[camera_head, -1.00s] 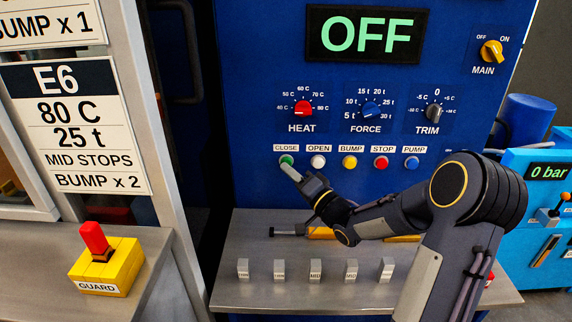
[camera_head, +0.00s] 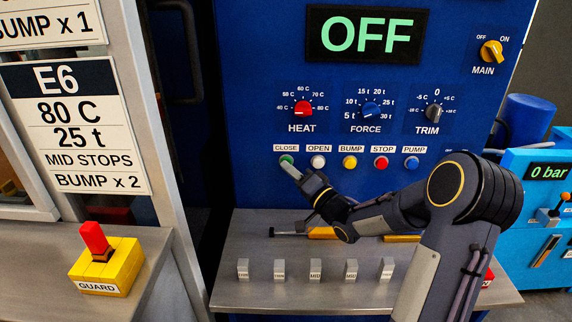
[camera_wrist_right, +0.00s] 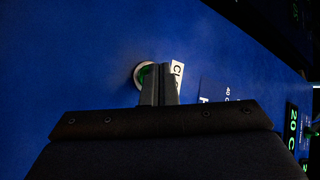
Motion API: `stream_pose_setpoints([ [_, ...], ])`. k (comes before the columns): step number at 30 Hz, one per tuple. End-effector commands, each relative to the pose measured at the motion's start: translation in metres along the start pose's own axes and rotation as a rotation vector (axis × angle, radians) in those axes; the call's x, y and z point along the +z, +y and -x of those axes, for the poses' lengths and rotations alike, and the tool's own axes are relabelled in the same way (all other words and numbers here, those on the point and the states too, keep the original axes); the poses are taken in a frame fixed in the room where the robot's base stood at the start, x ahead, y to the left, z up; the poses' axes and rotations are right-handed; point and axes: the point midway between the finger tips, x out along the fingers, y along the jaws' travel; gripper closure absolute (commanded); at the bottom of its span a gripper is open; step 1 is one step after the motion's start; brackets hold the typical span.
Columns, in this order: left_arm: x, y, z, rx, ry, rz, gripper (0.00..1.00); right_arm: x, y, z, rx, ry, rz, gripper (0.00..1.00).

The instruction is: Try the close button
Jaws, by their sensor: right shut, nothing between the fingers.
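The green CLOSE button (camera_head: 286,158) is at the left end of the button row on the blue panel. My right gripper (camera_head: 289,168) is shut and empty, its fingertips just below and at the button. In the right wrist view the green button (camera_wrist_right: 144,74) shows at the edge of my shut fingertips (camera_wrist_right: 158,84), which hide part of it. I cannot tell whether they touch it or whether it is pressed in. My left gripper is not in view.
The OPEN button (camera_head: 318,161) and the yellow BUMP button (camera_head: 350,162) sit close to the right. The display (camera_head: 366,35) reads OFF. The MAIN switch (camera_head: 491,51) is at upper right. A metal shelf (camera_head: 255,296) with small grey blocks lies below.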

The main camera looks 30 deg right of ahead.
Motion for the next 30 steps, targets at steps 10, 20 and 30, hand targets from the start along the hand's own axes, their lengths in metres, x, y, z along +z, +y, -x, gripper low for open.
stream_pose_setpoints([
  [10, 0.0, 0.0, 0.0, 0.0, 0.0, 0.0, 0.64, 0.0, -0.001, 0.001, 0.0, 0.002, 0.001, 1.0],
  [20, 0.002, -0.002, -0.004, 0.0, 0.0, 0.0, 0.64, 0.008, -0.008, 0.012, 0.001, 0.001, 0.0, 1.0],
  [30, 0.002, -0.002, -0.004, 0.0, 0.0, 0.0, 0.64, 0.009, -0.009, 0.013, 0.0, 0.001, 0.0, 1.0],
])
